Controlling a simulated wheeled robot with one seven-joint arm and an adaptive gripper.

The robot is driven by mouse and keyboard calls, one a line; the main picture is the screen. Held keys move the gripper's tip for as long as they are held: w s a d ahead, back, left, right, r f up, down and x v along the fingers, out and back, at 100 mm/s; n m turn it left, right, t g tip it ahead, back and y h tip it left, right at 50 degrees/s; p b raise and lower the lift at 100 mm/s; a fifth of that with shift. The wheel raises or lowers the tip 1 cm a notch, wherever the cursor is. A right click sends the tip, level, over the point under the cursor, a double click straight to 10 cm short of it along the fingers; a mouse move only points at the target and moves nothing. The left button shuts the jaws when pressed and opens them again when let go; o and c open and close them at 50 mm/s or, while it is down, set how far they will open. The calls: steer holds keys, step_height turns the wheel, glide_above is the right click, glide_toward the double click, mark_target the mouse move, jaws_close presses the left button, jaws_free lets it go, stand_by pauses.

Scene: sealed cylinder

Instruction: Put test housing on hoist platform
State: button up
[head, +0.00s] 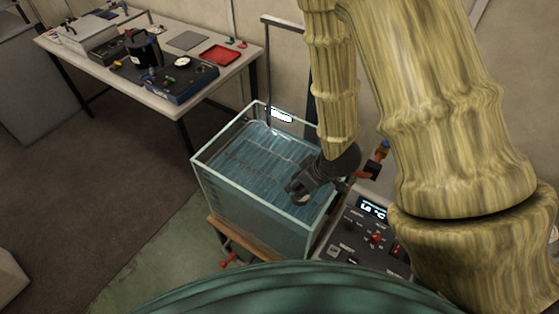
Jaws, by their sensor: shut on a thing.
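My gripper (297,189) is dark grey and points down over the right part of a glass water tank (196,170). It is shut on a small, pale, rounded thing (302,199), which I take to be the test housing; the fingers hide most of it. I cannot tell whether it touches the water or anything below. A slatted, rack-like surface (250,148) shows in the blue water and may be the hoist platform. A thin grey frame (267,75) rises at the tank's back.
A control panel (372,240) with a lit display stands right of the tank. The brown floor (110,160) at left is clear.

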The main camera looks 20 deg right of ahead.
steer(key=shift+w+f+b, duration=0.25)
steer(key=shift+w+b, duration=0.25)
steer(key=shift+b, duration=0.4)
steer(key=shift+w+f+b, duration=0.25)
steer(key=shift+w+b, duration=0.2)
steer(key=shift+b, duration=0.4)
steer(key=shift+s+r+b, duration=0.1)
steer(key=shift+b, duration=0.8)
steer(key=shift+b, duration=0.45)
steer(key=shift+w+a+b, duration=0.1)
steer(key=shift+w+b, duration=0.6)
steer(key=shift+b, duration=0.1)
steer(key=shift+w+a+f+p, duration=0.15)
steer(key=shift+w+f+p, duration=0.5)
steer(key=shift+w, duration=1.4)
steer(key=shift+w+a+f+p, duration=0.1)
steer(key=shift+w+f+p, duration=0.5)
steer(key=shift+w, duration=1.4)
steer(key=shift+w+a+f+p, duration=0.15)
steer(key=shift+w+f+p, duration=0.2)
steer(key=shift+w+f, duration=1.15)
steer(key=shift+w+r, duration=0.5)
steer(key=shift+w, duration=0.05)
steer(key=o, duration=1.4)
steer(key=shift+c, duration=0.2)
